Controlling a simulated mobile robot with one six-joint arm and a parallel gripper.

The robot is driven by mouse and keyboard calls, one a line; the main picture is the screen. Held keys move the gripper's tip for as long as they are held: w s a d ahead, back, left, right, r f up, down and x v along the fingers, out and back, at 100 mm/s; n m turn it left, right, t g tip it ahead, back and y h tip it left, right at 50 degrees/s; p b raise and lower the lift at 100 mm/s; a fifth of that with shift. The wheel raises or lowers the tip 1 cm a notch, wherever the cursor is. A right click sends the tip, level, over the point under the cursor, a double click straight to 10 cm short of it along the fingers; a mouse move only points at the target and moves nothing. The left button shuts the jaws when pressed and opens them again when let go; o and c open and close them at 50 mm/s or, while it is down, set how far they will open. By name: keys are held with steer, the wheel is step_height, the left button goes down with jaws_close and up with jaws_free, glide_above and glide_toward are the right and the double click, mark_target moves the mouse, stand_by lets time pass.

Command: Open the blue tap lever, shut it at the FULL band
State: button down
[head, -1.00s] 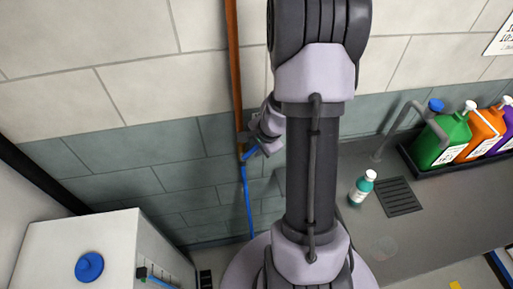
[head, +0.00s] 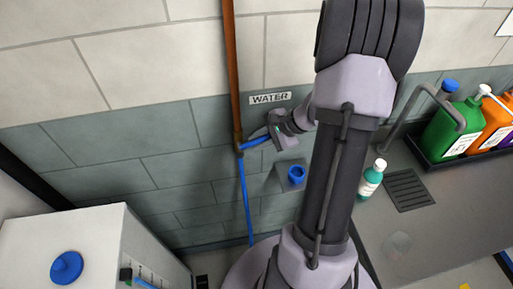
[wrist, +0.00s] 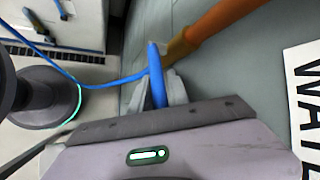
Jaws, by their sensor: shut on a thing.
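The blue tap lever (head: 256,141) sticks out to the right from a valve at the foot of the copper pipe (head: 231,60), under the WATER sign (head: 270,98). My gripper (head: 272,135) is shut on the lever's outer end. In the wrist view the lever (wrist: 157,78) stands between my gripper's fingers (wrist: 160,95), which hide its lower part. A blue hose (head: 246,205) hangs from the valve. The white tank (head: 35,235) at lower left has a blue cap (head: 66,268) and a side gauge (head: 145,272); its band markings are too small to read.
A blue ring-like part (head: 297,175) sits on a wall bracket right of the hose. On the counter (head: 440,230) at right stand a teal bottle (head: 370,180), a drain grate (head: 408,190), a grey spout and a tray of coloured jugs (head: 452,130).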

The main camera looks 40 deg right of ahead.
steer(key=shift+a+f+m+t+y+b, duration=0.1)
steer(key=shift+f+m+t+y+b, duration=0.1)
steer(key=shift+f+t+y+b, duration=0.75)
steer(key=shift+f+m+t+y+b, duration=0.1)
steer(key=shift+m+t+y+b, duration=0.3)
steer(key=shift+b, duration=0.95)
steer(key=shift+y, duration=0.25)
steer(key=c, duration=1.4)
jaws_free()
steer(key=shift+r, duration=0.1)
steer(key=p+v, duration=0.4)
steer(key=v, duration=1.3)
steer(key=shift+r, duration=0.2)
